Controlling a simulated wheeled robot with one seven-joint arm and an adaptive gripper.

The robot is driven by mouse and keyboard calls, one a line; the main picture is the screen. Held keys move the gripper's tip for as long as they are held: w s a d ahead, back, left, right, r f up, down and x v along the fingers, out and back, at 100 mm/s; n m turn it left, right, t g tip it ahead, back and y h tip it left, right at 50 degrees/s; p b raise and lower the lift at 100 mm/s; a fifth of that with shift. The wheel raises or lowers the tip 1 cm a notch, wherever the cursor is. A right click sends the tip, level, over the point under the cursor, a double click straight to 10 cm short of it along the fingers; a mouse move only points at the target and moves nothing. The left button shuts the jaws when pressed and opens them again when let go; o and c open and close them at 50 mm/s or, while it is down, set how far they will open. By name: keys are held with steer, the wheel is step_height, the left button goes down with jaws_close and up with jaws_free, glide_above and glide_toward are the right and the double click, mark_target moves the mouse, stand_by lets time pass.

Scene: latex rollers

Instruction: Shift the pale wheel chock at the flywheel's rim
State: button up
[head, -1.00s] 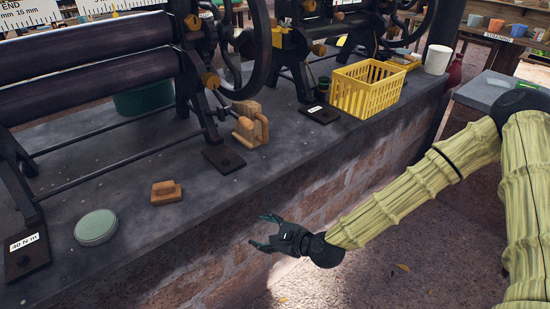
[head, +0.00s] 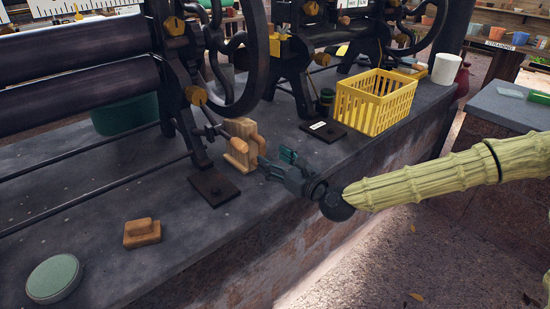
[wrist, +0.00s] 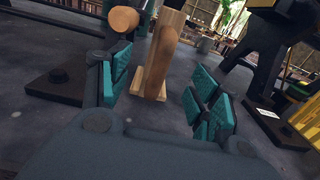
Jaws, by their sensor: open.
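The pale wooden wheel chock (head: 238,142) stands on the grey bench top beside the black flywheel (head: 240,65), close to the lower rim. I cannot tell whether they touch. In the wrist view the pale wood of the chock (wrist: 164,50) stands upright ahead, between the lines of my two fingers. My gripper (head: 275,163) is open just to the right of the chock, low over the bench, with its fingers toward it. The wrist view shows my gripper's teal finger pads (wrist: 160,92) spread apart with nothing clasped between them.
A dark foot plate (head: 214,187) lies in front of the chock, another (head: 323,131) to its right. A yellow basket (head: 375,100) stands farther right. A wooden block with a knob (head: 142,233) and a green-topped round tin (head: 53,278) lie at left. The bench's front edge runs below my gripper.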

mark_target(253, 147)
steer(key=shift+w+a+f, duration=0.3)
steer(key=shift+w+f, duration=0.15)
steer(key=shift+w, duration=0.15)
steer(key=shift+w+a, duration=0.1)
steer(key=shift+w, duration=0.25)
steer(key=shift+w+a+r, duration=0.1)
steer(key=shift+w+a, duration=0.05)
steer(key=shift+a, duration=0.05)
steer(key=shift+p+x, duration=0.6)
steer(key=shift+x, duration=4)
